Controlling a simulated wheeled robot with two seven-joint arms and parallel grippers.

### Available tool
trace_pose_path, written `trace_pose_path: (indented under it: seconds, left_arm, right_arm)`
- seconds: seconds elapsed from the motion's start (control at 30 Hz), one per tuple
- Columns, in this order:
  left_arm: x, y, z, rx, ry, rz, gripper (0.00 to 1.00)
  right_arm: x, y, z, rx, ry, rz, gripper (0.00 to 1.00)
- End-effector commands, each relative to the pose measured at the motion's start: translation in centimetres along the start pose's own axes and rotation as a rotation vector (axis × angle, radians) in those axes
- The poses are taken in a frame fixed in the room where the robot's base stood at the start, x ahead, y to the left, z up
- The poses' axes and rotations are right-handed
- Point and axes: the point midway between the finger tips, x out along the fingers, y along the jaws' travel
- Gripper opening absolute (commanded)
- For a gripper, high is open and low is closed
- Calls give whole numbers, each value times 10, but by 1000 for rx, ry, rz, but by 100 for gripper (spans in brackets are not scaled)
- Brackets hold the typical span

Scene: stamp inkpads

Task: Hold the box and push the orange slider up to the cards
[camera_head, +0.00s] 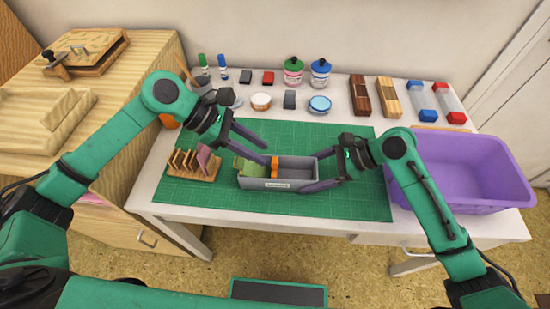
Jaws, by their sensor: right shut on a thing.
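A grey open box (300,173) with a small label on its front wall lies on the green cutting mat (350,205). Green-yellow cards (246,167) stand in its left part. The orange slider (275,166) stands upright inside the box, to the right of the cards. My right gripper (308,172) is shut on the right end of the box, one finger behind it and one along its front. My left gripper (267,154) is above the left half of the box, its two fingers apart and its tips close to the slider. Whether they touch it, I cannot tell.
A wooden rack (192,172) with cards stands left of the box. A purple bin (460,175) stands at the right. Bottles (293,72), inkpads (320,104), stamps and wooden blocks (360,95) line the back. The mat in front of the box is clear.

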Motion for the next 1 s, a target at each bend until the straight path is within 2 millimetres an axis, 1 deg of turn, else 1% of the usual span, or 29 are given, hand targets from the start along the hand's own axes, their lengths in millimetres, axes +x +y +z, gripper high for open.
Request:
trace_pose_path:
  seconds: [0.03,0.1,0.2,0.33,0.53,0.57,0.6,0.63,0.67,1.0]
  left_arm:
    - [13,0,1,-1,-3,-4,40]
    - [29,-1,1,0,-2,-3,40]
    - [47,0,0,-2,-1,-1,40]
    - [57,0,0,-1,0,0,40]
    - [58,0,0,-2,1,0,40]
    - [58,0,0,-2,1,0,36]
    - [58,0,0,-2,1,0,21]
    - [58,0,0,-2,1,0,9]
    - [58,0,0,-2,1,0,0]
    - [58,0,0,-2,1,0,0]
  right_arm:
    - [0,0,0,0,0,-1,38]
    - [0,0,0,0,0,-1,38]
    - [0,0,0,0,0,-1,38]
    - [0,0,0,0,0,-1,38]
    - [0,0,0,0,0,-1,38]
    - [0,0,0,0,0,-1,38]
    - [0,0,0,0,0,-1,38]
    - [0,0,0,0,0,-1,38]
    - [0,0,0,0,0,0,38]
    - [0,0,0,0,0,0,38]
